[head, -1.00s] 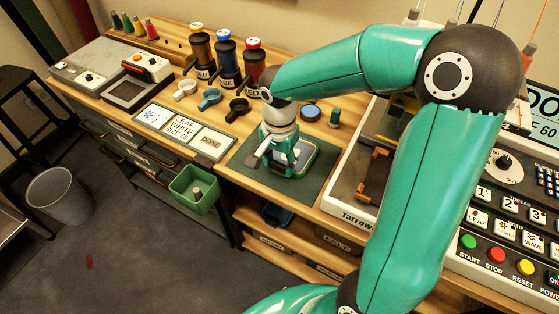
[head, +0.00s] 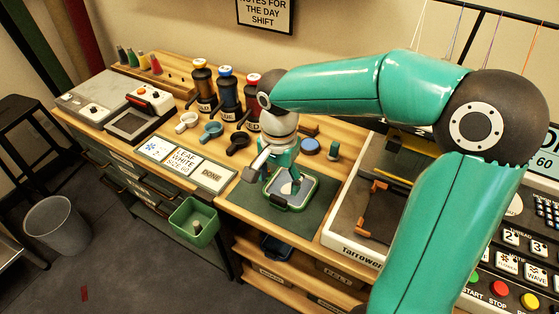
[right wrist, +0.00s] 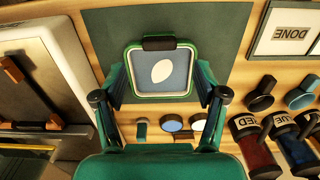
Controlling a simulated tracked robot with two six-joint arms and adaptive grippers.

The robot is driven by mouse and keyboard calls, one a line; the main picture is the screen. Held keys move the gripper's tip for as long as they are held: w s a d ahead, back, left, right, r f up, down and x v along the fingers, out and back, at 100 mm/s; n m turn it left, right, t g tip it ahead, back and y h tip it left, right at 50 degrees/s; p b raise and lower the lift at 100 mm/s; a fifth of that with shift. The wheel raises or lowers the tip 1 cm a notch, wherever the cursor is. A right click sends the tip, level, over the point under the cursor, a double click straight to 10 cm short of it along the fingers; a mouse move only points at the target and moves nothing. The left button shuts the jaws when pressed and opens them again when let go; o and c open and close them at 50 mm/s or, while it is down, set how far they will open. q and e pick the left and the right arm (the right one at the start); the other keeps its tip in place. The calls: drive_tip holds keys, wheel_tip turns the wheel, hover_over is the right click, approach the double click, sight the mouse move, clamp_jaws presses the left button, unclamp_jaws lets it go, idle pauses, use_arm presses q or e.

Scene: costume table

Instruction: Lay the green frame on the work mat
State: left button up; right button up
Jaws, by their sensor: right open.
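The green frame (head: 303,204) lies flat on the dark green work mat (head: 322,222) in the head view. In the right wrist view the frame (right wrist: 133,80) is a rounded green square around blue cloth with a white oval, with a dark block on one edge. The mat (right wrist: 222,25) spreads around it there. My right gripper (head: 288,180) is over the frame, hiding part of it in the head view. In the right wrist view the right gripper (right wrist: 160,82) has its fingers spread apart, one on each side of the frame's near part. My left gripper is out of view.
The embroidery machine (head: 345,235) with an orange bracket (head: 374,208) stands right of the mat. Cards on a board (head: 185,163), cups (head: 211,130) and thread bottles (head: 228,90) are left and behind. A green bin (head: 194,222) hangs at the front edge.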

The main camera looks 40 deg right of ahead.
wheel_tip(320, 180, up, 6)
drive_tip(key=shift+f, duration=0.2)
idle(0.5)
